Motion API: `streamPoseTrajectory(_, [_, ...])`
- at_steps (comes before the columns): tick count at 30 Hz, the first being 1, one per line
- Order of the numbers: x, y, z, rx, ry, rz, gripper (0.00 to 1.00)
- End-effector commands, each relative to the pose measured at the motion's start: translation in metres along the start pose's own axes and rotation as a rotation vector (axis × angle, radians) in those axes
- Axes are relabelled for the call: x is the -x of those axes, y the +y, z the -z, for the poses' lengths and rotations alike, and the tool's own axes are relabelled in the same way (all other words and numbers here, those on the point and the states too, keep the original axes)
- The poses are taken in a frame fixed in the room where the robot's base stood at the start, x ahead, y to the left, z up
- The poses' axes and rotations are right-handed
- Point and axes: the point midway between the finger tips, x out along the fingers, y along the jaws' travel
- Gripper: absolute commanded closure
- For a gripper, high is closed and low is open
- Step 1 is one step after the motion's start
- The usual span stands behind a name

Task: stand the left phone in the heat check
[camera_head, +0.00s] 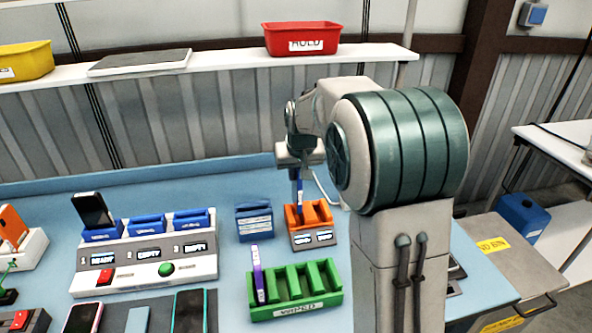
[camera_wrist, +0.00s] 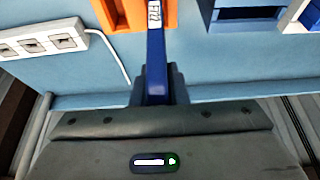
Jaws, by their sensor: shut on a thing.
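My gripper (camera_head: 299,168) is shut on a blue phone (camera_head: 299,188), held upright on edge. The phone (camera_wrist: 156,55) also shows in the wrist view, with a white label, between my gripper's fingers (camera_wrist: 160,88). Its lower end is at the left slot of the orange two-slot rack (camera_head: 325,213), which has small displays on its front. I cannot tell whether the phone rests on the slot's bottom. The orange rack (camera_wrist: 108,14) also shows at the top of the wrist view. The rack's right slot looks empty.
A green rack (camera_head: 322,306) labelled WIPED stands in front, with a purple phone (camera_head: 257,274) in its left slot. A blue box (camera_head: 254,221) stands left of the orange rack. A white charging station (camera_head: 150,262) holds a dark phone (camera_head: 92,211). Several phones lie at the front.

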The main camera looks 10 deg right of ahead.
Motion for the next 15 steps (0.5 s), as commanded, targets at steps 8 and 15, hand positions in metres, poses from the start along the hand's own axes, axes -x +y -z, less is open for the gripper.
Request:
streamPoseTrajectory(8, [-0.021,0.0,-0.008,0.0,0.001,0.0,1.0])
streamPoseTrajectory(15, [-0.036,0.0,-0.015,0.0,0.0,0.0,1.0])
